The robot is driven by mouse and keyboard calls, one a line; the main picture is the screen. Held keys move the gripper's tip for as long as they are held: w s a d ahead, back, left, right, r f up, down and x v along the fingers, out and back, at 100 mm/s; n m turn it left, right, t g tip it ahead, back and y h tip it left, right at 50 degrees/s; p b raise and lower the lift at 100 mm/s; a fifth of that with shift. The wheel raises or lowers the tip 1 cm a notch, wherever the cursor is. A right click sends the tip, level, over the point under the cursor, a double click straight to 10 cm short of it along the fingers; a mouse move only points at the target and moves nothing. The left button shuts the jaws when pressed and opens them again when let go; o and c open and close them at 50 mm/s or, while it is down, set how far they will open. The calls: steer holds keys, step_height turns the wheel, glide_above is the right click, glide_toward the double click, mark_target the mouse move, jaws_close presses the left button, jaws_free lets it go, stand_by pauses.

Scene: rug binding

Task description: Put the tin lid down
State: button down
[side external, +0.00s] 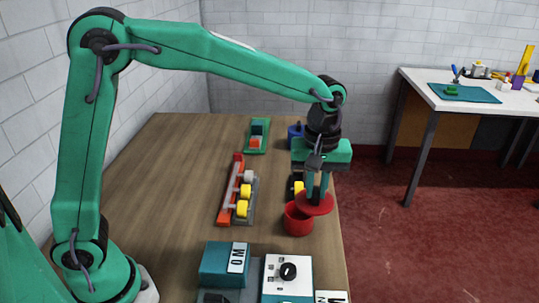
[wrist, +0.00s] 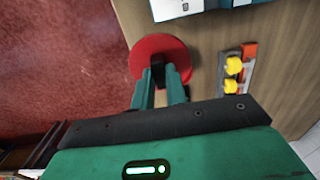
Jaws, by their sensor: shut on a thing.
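My gripper (side external: 317,187) points down and is shut on the red tin lid (side external: 315,204), a flat round disc. The lid hangs at the right edge of the wooden table, overlapping the upper right of the red tin (side external: 297,220) in the side view. I cannot tell whether lid and tin touch. In the wrist view my gripper (wrist: 162,73) has its fingers at the lid (wrist: 160,48), which hides the tin there.
A red and grey rack (side external: 229,200) with yellow and grey spools stands left of the tin. A teal box (side external: 224,262) and a white device with a black knob (side external: 288,276) are in front. A blue object (side external: 295,132) and green tray (side external: 258,148) are behind. Bare wood (side external: 180,165) lies left.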

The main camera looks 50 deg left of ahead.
steer(key=w+a+f, duration=0.3)
steer(key=w+a, duration=0.5)
steer(key=w, duration=0.2)
steer(key=w+a+f, duration=0.3)
steer(key=w+a, duration=0.6)
steer(key=w, duration=0.1)
steer(key=shift+w+a+f, duration=0.65)
steer(key=shift+a+f, duration=0.45)
steer(key=shift+a, duration=0.65)
steer(key=shift+w+a+f, duration=0.7)
steer(key=shift+a+f, duration=0.45)
steer(key=shift+a, duration=0.6)
steer(key=shift+w+a+f, duration=0.65)
steer(key=shift+a+f, duration=0.45)
steer(key=shift+a, duration=0.65)
steer(key=shift+f, duration=2.05)
steer(key=shift+f, duration=0.15)
steer(key=c, duration=1.4)
jaws_free()
steer(key=shift+c, duration=0.2)
